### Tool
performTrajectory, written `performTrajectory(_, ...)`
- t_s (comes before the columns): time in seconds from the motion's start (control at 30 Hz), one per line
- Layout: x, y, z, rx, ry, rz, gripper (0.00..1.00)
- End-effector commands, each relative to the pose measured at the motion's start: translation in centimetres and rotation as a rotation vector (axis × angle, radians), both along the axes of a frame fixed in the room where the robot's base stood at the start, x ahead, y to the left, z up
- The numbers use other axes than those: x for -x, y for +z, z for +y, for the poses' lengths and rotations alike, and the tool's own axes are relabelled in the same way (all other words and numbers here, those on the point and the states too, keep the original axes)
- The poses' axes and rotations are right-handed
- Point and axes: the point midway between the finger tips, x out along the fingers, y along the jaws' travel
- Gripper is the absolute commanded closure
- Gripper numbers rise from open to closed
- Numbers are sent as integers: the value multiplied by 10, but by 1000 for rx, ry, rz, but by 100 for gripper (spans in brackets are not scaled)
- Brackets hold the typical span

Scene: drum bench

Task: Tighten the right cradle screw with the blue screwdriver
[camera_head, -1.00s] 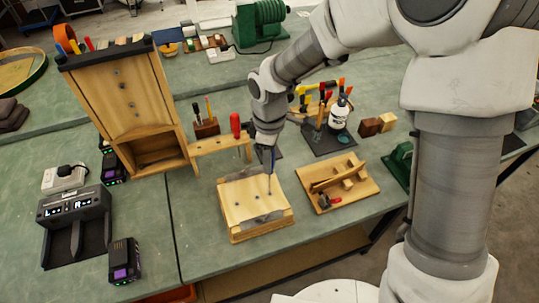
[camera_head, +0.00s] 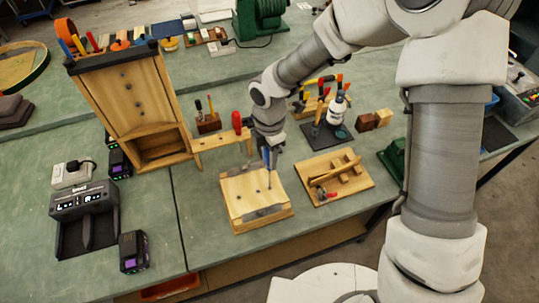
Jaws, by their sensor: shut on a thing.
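The wooden cradle (camera_head: 246,188) lies on the green bench in the middle, a light block with grey metal strips along its edges. Small dark screw heads show on its top. My gripper (camera_head: 268,148) is above the right part of the cradle, shut on the blue screwdriver (camera_head: 272,158). Only a little of the blue handle shows below the fingers. The thin shaft points almost straight down, and its tip is at or close to the right screw (camera_head: 269,187). I cannot tell whether tip and screw touch.
A tall wooden case (camera_head: 125,95) stands at the left, with a wooden tool rack (camera_head: 222,138) beside it. A wooden tray (camera_head: 335,178) lies right of the cradle. A dark mat (camera_head: 325,135) with a bottle is behind. A charger (camera_head: 85,210) is at the left.

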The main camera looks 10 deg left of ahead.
Motion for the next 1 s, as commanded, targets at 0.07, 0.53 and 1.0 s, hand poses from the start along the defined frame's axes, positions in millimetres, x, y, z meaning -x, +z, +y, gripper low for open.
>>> performTrajectory(0.07,0,-2,0,0,0,0,100)
performTrajectory(0.53,-1,-6,0,-1,-344,-3,100)
performTrajectory(1.0,0,-4,0,1,-468,-1,100)
